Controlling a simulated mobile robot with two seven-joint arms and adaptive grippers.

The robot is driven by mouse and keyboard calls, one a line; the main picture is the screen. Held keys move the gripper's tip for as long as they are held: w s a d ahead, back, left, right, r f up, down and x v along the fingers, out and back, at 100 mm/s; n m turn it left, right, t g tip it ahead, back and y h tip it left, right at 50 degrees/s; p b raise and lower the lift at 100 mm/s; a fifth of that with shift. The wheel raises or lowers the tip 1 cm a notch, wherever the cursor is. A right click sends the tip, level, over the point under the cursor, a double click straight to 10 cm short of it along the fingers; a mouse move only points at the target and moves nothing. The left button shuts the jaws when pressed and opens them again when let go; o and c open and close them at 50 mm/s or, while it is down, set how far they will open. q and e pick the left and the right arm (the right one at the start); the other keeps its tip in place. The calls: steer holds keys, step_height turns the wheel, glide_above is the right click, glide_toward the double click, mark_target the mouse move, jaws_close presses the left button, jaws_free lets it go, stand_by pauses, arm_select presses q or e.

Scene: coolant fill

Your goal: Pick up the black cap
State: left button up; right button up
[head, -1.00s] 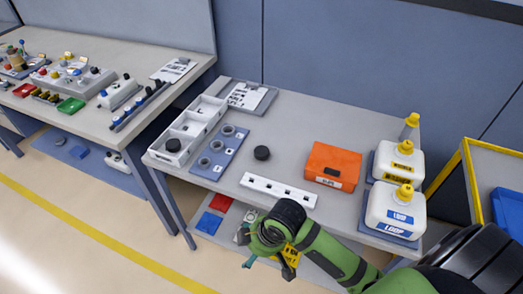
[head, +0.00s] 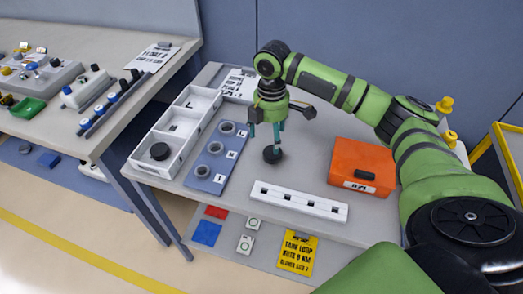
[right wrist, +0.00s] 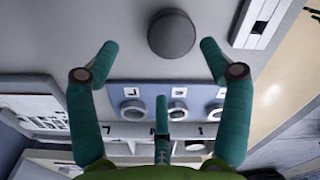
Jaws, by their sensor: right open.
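A round black cap (head: 272,155) lies on the grey table, right of the blue-grey plate with ring-shaped sockets. My right gripper (head: 265,137) points down over it, with teal fingers spread and empty. In the right wrist view the cap (right wrist: 172,36) shows whole near the top, slightly beyond the fingertips (right wrist: 158,48) and nearer the right one. I cannot tell the exact height of the fingertips above it. A second dark round piece (head: 160,151) sits in the near compartment of the white tray (head: 166,172). My left gripper is not in view.
The socket plate (head: 204,183) lies left of the cap. A white slotted strip (head: 300,205) lies in front, and an orange box (head: 358,160) stands to the right. My right arm partly hides bottles at the back right. Bare table surrounds the cap.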

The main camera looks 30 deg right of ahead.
mark_target(271, 152)
steer(key=shift+s+f+p, duration=0.15)
steer(key=shift+s+p, duration=0.05)
steer(key=shift+s, duration=0.35)
steer(key=shift+s+f+p, duration=0.15)
steer(key=shift+s, duration=0.4)
steer(key=f, duration=0.3)
steer(key=f+p, duration=0.1)
steer(key=f, duration=0.1)
steer(key=shift+w+a, duration=0.3)
steer(key=shift+w, duration=0.05)
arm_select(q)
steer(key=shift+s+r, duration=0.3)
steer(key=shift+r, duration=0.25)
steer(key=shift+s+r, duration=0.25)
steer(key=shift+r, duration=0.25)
arm_select(e)
steer(key=shift+s+f, duration=0.1)
steer(key=shift+s, duration=0.1)
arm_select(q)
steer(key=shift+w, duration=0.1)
arm_select(e)
steer(key=shift+w, duration=0.1)
steer(key=c, duration=1)
